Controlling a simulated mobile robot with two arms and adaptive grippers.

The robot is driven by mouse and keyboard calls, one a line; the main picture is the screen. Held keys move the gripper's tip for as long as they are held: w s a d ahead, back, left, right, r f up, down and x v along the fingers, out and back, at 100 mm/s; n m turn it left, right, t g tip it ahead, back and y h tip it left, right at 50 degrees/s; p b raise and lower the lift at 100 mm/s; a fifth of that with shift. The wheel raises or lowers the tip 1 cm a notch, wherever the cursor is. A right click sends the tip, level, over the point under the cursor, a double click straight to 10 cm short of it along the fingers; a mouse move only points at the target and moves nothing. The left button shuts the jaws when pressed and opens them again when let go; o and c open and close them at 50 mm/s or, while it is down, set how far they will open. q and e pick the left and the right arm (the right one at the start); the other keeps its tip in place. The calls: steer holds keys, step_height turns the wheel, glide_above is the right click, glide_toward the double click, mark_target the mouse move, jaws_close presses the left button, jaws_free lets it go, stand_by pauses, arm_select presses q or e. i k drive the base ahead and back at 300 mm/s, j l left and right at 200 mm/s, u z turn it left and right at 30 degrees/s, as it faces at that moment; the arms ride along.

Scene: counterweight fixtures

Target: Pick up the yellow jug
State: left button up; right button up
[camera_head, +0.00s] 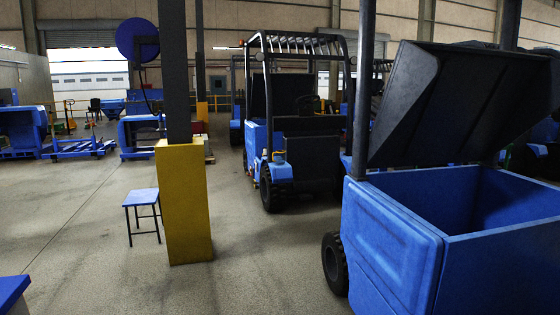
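I cannot make out a yellow jug for certain. A small object (278,156) with a yellow-orange top and a bluish lower part sits at the near left side of the blue and black forklift (297,128). It is too small to tell whether it is a jug. Neither of my grippers is in view.
A yellow-based pillar (183,205) stands left of centre, with a blue-topped stool (141,197) beside it. A large blue bin (395,240) with its black lid (455,105) raised fills the right. A blue corner (12,290) shows at lower left. The floor between pillar and bin is clear.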

mark_target(280, 153)
steer(key=i, duration=6.05)
steer(key=j+u, duration=0.05)
steer(key=j, duration=0.1)
